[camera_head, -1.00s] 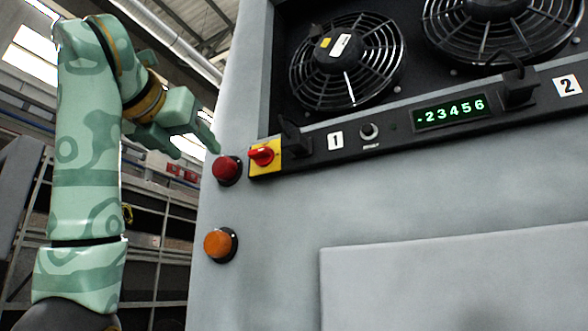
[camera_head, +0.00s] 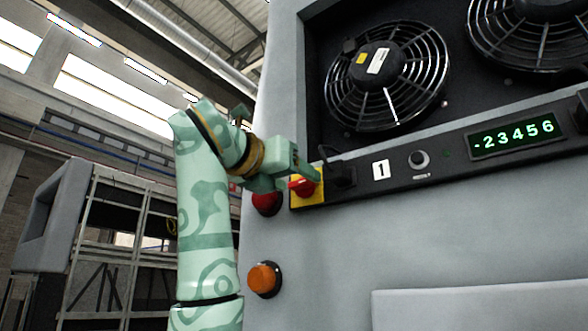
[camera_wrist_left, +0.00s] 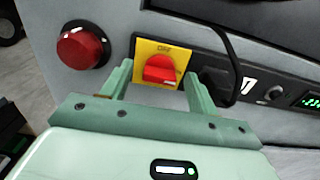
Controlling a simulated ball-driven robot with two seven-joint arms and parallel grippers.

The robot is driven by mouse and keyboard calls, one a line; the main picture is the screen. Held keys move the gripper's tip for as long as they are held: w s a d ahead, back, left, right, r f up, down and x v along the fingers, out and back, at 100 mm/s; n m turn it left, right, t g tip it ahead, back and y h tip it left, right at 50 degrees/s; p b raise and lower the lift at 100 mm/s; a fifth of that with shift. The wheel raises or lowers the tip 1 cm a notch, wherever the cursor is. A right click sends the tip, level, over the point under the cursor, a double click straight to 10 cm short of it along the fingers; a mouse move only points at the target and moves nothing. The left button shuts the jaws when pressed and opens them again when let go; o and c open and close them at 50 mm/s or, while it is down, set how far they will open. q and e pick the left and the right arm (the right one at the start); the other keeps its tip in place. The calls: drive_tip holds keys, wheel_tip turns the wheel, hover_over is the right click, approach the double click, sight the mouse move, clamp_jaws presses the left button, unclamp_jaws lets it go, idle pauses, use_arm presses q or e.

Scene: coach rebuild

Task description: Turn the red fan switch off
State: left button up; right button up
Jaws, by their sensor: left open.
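The red fan switch (camera_head: 302,186) is a red rotary knob on a yellow plate (camera_head: 318,197), at the left end of the black control strip. In the left wrist view the red knob (camera_wrist_left: 160,69) sits between the two green fingers, on its yellow plate (camera_wrist_left: 147,47). My left gripper (camera_wrist_left: 158,82) is open, with one finger on each side of the knob. I cannot tell whether the fingers touch it. In the head view my left gripper (camera_head: 308,168) is at the plate and partly covers it. My right gripper is not in view.
A red round button (camera_head: 266,203) is left of the switch, close to my left gripper, and an orange one (camera_head: 264,279) is below. A black cable and plug (camera_head: 338,172) stand just right of the switch. A caged fan (camera_head: 388,75) is above.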

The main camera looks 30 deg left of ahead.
use_arm(q)
drive_tip(key=shift+w, duration=0.5)
drive_tip(key=c, duration=1)
drive_tip(key=n+p, duration=0.1)
drive_tip(key=n, duration=0.3)
drive_tip(key=shift+n, duration=0.3)
drive_tip(key=n+p, duration=0.1)
drive_tip(key=n, duration=0.3)
drive_tip(key=shift+n+p, duration=0.3)
drive_tip(key=shift+p, duration=0.05)
drive_tip(key=n+p, duration=0.1)
drive_tip(key=n, duration=0.3)
drive_tip(key=shift+a+f+n+p, duration=0.1)
drive_tip(key=shift+a+n+p, duration=0.05)
drive_tip(key=shift+n+p, duration=0.15)
drive_tip(key=shift+f+n+p, duration=0.15)
drive_tip(key=shift+n+p, duration=0.55)
drive_tip(key=shift+n, duration=1.3)
